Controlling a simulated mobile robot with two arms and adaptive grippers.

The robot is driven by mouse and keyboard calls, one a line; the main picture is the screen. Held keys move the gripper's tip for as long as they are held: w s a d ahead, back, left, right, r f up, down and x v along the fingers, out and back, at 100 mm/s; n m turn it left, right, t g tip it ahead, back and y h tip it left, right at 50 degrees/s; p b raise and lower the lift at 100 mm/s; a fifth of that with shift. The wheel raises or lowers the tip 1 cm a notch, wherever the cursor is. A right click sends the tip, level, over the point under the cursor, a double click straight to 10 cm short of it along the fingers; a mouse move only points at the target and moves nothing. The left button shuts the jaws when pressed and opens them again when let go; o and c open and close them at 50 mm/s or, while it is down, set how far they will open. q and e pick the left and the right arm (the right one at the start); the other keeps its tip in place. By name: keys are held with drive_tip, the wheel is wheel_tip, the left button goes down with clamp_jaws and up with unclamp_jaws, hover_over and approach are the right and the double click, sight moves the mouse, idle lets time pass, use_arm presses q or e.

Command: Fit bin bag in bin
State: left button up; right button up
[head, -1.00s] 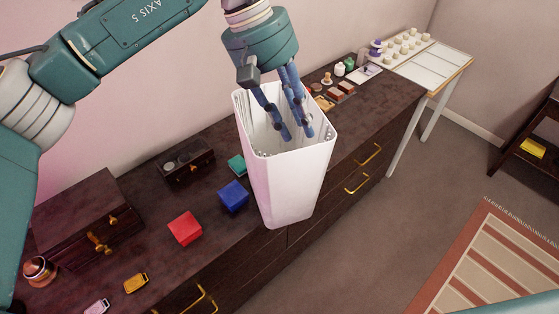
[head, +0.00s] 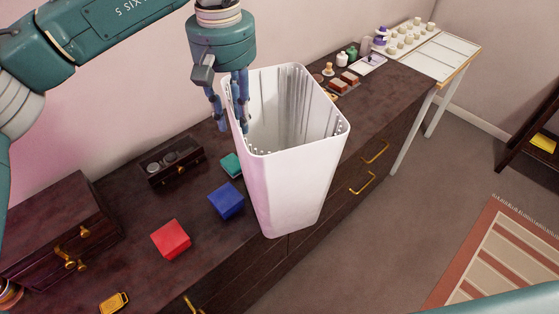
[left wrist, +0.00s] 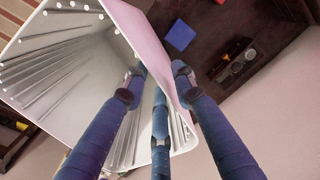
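No separate bin bag is visible. My left gripper (head: 230,128) points down at the bin's left rim, its blue fingers spread around the wall. In the left wrist view, two fingers of the gripper (left wrist: 158,80) are inside the bin (left wrist: 55,115) and one is outside, with a gap between them. My right gripper is out of view.
A red box (head: 171,239), a blue box (head: 226,202) and a teal box (head: 231,164) sit left of the bin on the dresser (head: 135,205). Dark wooden cases (head: 58,232) stand farther left. Small toiletries (head: 345,80) stand behind the bin, to the right.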

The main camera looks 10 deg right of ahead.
sight(238, 138)
use_arm(q)
drive_tip(key=shift+w+f, duration=0.2)
drive_tip(key=shift+f, duration=0.55)
drive_tip(key=f+p, duration=0.1)
drive_tip(key=f, duration=0.3)
drive_tip(key=shift+s+f+p, duration=0.15)
drive_tip(key=shift+s+p, duration=0.05)
drive_tip(key=shift+p, duration=0.15)
drive_tip(key=shift+w+f, duration=0.1)
drive_tip(key=shift+f, duration=0.1)
clamp_jaws()
